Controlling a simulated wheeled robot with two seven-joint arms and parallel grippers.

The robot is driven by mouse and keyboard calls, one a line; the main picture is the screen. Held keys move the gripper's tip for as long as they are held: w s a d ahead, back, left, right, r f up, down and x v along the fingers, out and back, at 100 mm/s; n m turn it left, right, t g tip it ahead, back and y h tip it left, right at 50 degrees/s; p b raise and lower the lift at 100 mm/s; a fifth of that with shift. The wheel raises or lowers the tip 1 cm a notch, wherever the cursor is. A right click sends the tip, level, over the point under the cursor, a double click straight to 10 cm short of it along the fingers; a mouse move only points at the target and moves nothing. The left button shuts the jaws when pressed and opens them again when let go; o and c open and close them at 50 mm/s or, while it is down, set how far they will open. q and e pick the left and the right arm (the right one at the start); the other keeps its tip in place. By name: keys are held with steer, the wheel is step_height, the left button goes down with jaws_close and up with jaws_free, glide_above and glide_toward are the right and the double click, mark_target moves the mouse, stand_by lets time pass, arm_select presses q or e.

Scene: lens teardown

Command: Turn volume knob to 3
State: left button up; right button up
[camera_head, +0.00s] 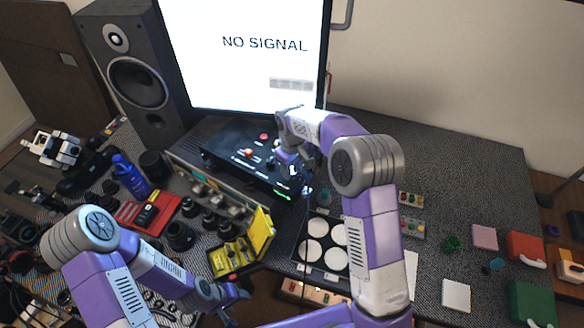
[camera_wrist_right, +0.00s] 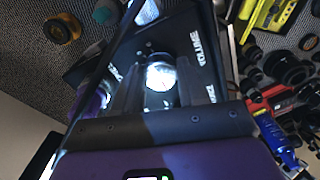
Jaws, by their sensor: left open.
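The black amplifier box (camera_head: 225,146) stands below the screen, with red buttons and a green-lit strip on it. My right gripper (camera_head: 293,172) is at the box's right end and covers part of it. In the right wrist view a round, bright silver knob (camera_wrist_right: 161,76) lies between the two fingers of this gripper (camera_wrist_right: 162,92). The printed word beside it looks like VOLUME, upside down. The knob's pointer and number are not readable. Whether the fingers touch the knob is unclear. My left gripper (camera_head: 236,300) is open and empty, low at the table's front edge.
A monitor (camera_head: 240,55) showing NO SIGNAL and a tall speaker (camera_head: 135,75) stand behind the box. A yellow case (camera_head: 262,232), a red box (camera_head: 150,210), a blue bottle (camera_head: 128,174) and several black lens parts crowd the left. A tray with white discs (camera_head: 313,250) lies in front.

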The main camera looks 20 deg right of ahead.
steer(key=c, duration=0.6)
steer(key=shift+o, duration=0.2)
steer(key=shift+m, duration=0.5)
steer(key=m+p, duration=0.1)
steer(key=m, duration=0.2)
steer(key=shift+r, duration=0.1)
steer(key=m, duration=0.3)
steer(key=shift+a+m, duration=0.1)
steer(key=shift+m, duration=0.2)
steer(key=m+p, duration=0.1)
steer(key=m, duration=0.4)
steer(key=shift+w+p, duration=0.1)
steer(key=shift+p, duration=0.25)
steer(key=m+p, duration=0.1)
steer(key=m, duration=0.4)
steer(key=shift+m, duration=0.3)
